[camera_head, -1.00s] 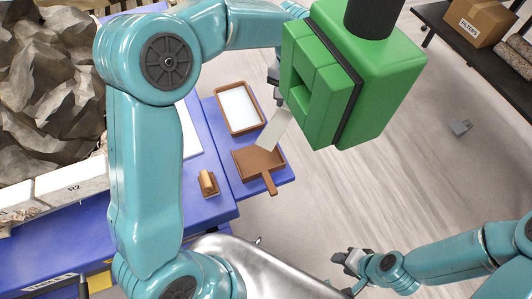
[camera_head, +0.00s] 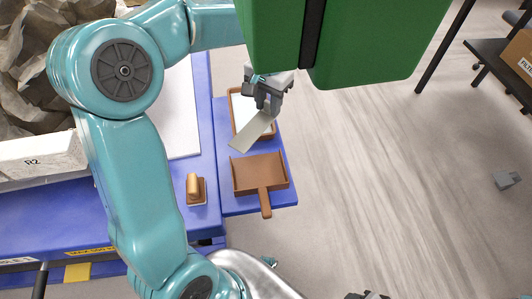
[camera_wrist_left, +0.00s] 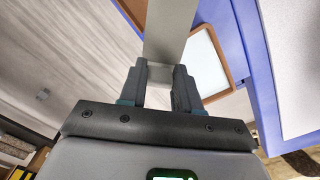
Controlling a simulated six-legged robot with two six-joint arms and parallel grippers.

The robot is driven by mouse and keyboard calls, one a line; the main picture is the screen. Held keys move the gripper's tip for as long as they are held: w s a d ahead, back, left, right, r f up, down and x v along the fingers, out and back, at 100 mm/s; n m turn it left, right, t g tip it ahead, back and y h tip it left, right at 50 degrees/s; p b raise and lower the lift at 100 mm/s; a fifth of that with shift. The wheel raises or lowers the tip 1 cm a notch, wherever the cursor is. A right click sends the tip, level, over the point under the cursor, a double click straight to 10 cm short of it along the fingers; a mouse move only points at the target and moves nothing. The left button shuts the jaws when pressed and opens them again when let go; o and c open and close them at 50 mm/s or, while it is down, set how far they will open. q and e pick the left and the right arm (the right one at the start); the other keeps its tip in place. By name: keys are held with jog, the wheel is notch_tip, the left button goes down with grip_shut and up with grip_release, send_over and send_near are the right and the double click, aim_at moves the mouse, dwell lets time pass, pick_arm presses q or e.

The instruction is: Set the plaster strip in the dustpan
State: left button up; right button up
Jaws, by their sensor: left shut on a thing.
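The plaster strip (camera_head: 250,132) is a pale flat strip, held slanting with its free end down and to the left. My left gripper (camera_head: 266,104) is shut on its upper end. The left wrist view also shows the strip (camera_wrist_left: 170,28) between my left gripper's fingers (camera_wrist_left: 158,84). The brown dustpan (camera_head: 258,174) lies on the blue side table, its handle toward the front. In the head view the strip's free end appears just behind the dustpan's back left corner; its height is unclear. My right gripper (camera_head: 366,295) is barely in view at the bottom edge, so its jaws cannot be judged.
A brown-rimmed tray with a white inside (camera_head: 236,112) sits behind the dustpan, partly hidden by my gripper. A small brown wooden-handled tool (camera_head: 195,190) lies left of the dustpan. A large green body (camera_head: 370,45) fills the top.

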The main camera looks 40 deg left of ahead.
pick_arm(q)
notch_tip(320, 180, down, 15)
jog(key=shift+f+b, duration=0.1)
jog(key=shift+b, duration=0.9)
jog(key=shift+f, duration=0.1)
jog(key=o, duration=0.7)
